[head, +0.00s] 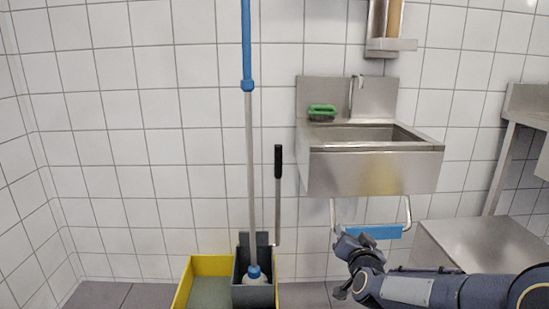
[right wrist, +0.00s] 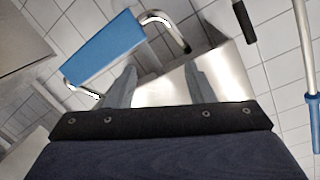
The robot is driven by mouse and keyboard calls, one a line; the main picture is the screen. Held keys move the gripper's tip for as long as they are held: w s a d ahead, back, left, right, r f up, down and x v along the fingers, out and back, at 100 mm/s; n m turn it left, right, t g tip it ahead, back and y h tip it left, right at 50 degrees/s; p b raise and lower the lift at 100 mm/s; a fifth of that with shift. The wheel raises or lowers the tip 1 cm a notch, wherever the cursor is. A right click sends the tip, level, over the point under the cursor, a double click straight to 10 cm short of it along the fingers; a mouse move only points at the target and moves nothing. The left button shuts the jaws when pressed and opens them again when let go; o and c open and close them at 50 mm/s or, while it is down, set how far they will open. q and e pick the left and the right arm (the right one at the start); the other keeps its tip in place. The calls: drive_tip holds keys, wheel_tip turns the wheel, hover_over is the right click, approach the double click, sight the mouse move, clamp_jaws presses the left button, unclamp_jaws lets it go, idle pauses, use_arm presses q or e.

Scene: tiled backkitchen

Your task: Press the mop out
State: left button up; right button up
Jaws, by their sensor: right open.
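The mop stands upright, with a blue upper handle (head: 247,45), a grey pole (head: 250,170) and a blue collar (head: 254,272) above its head. The mop head sits in the dark grey wringer (head: 238,295) on the yellow bucket (head: 184,290). The wringer's lever (head: 278,200) points up, with a black grip that also shows in the right wrist view (right wrist: 243,20). My right gripper (head: 341,269) is open and empty, to the right of the lever and apart from it. Its two fingers (right wrist: 160,80) show in the right wrist view. My left gripper is out of view.
A steel wall sink (head: 375,172) with a green brush (head: 322,113) hangs above my right gripper. Under it is a blue panel on a bent bar (head: 375,231). A steel table (head: 480,245) stands at the right. Tiled wall lies behind everything.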

drive_tip(key=s+f+n+g+y, duration=0.1)
drive_tip(key=s+f+g+y, duration=0.15)
drive_tip(key=s, duration=1.05)
drive_tip(key=s+d+f+n+g+y+p, duration=0.15)
drive_tip(key=s+g, duration=0.25)
drive_tip(key=s, duration=0.9)
drive_tip(key=s+f+n+g+y, duration=0.15)
drive_tip(key=s+g, duration=0.25)
drive_tip(key=s, duration=0.9)
wheel_tip(320, 180, up, 39)
drive_tip(key=p, duration=3.8)
drive_tip(key=shift+a+f+n+h, duration=0.2)
drive_tip(key=shift+a+n+h, duration=0.1)
drive_tip(key=shift+h, duration=0.15)
drive_tip(key=shift+f, duration=0.1)
